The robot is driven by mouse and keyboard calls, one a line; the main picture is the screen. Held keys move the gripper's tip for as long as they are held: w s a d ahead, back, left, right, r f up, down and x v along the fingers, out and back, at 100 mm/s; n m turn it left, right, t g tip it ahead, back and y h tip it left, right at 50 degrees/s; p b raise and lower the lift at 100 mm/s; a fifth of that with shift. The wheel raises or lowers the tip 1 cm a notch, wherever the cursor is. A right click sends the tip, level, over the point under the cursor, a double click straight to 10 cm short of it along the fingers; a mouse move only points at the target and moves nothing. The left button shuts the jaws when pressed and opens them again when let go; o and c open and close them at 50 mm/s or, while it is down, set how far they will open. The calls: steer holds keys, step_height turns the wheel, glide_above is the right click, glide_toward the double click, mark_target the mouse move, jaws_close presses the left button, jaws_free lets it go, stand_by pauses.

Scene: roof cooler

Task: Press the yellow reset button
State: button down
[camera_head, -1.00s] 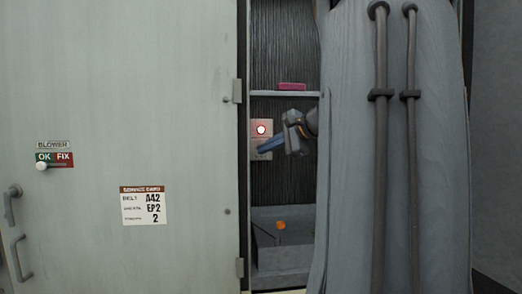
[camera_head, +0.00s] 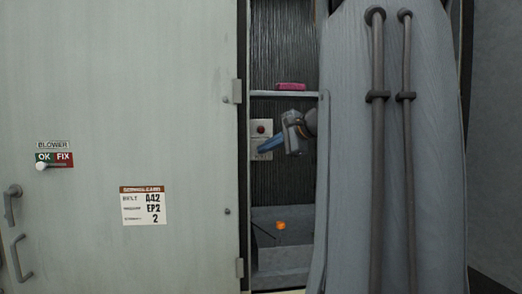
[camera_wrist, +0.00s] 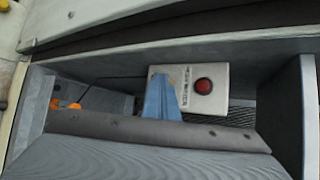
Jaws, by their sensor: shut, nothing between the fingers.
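A pale control plate (camera_head: 256,127) is fixed to the dark back wall inside the cabinet opening. It carries a red lamp (camera_head: 261,129), now dark and unlit. In the wrist view the plate shows as a pale box (camera_wrist: 222,75) with the same red lamp (camera_wrist: 203,86) and small lettering beside it. In the wrist view the fingers (camera_wrist: 162,84) lie over the plate's left part. No yellow button shows; the fingers cover part of the plate. I cannot tell whether they touch it.
A shelf (camera_head: 285,94) with a pink block (camera_head: 291,86) is above my gripper. A grey bin (camera_head: 284,258) with an orange object (camera_head: 281,225) is below.

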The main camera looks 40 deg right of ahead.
stand_by(0.3)
steer(key=shift+s+a+b, duration=0.3)
steer(key=shift+s+a, duration=0.15)
steer(key=shift+s, duration=0.3)
steer(key=s+a, duration=0.1)
steer(key=s, duration=0.2)
steer(key=s+a+b, duration=0.1)
steer(key=shift+s+a, duration=0.15)
steer(key=shift+a, duration=0.15)
steer(key=shift+f, duration=0.1)
stand_by(0.4)
